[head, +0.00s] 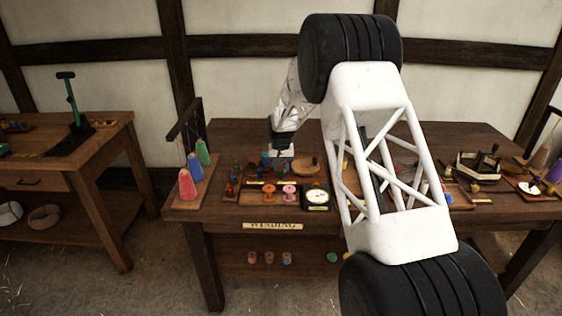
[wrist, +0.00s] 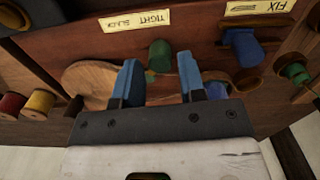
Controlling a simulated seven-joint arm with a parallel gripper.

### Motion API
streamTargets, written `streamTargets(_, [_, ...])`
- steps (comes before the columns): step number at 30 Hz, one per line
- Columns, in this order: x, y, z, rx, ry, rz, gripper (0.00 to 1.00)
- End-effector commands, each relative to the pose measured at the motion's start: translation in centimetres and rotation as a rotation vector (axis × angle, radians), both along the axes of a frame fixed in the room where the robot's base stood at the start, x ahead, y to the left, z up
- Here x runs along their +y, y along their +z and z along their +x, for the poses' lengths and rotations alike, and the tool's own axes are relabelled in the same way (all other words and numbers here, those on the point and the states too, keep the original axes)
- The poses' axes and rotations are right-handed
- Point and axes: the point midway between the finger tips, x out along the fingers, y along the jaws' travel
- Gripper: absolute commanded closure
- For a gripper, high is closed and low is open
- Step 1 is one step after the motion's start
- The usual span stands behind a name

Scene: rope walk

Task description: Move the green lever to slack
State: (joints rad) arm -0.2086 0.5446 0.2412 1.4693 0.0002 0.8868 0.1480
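A tall green lever (head: 75,105) with a dark crosspiece stands on a dark base on the left table. My gripper (head: 281,158) is far to its right, low over the winding table. In the wrist view its two blue fingers (wrist: 160,80) are apart with nothing held. A short green piece (wrist: 160,55) shows just beyond and between the fingertips, near a label reading tight and slack (wrist: 135,19). I cannot tell whether this green piece is a lever knob or a spool. No contact with it is visible.
A round wooden disc (head: 306,167) lies right of my gripper. Orange and pink spools (head: 279,193) and a dial (head: 317,198) stand in front. Coloured cones (head: 188,183) stand at the table's left end. A blue spool (wrist: 242,47) sits near the label reading fix (wrist: 258,7).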

Motion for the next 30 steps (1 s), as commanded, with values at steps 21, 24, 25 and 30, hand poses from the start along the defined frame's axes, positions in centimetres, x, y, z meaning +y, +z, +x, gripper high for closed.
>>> streamTargets(21, [0.0, -1.8, 0.0, 0.0, 0.0, 0.0, 0.63])
streamTargets(24, [0.0, -1.8, 0.0, 0.0, 0.0, 0.0, 0.63])
streamTargets(25, [0.0, -1.8, 0.0, 0.0, 0.0, 0.0, 0.63])
streamTargets(30, [-0.3, -1.8, -0.1, -0.001, 0.0, 0.0, 0.63])
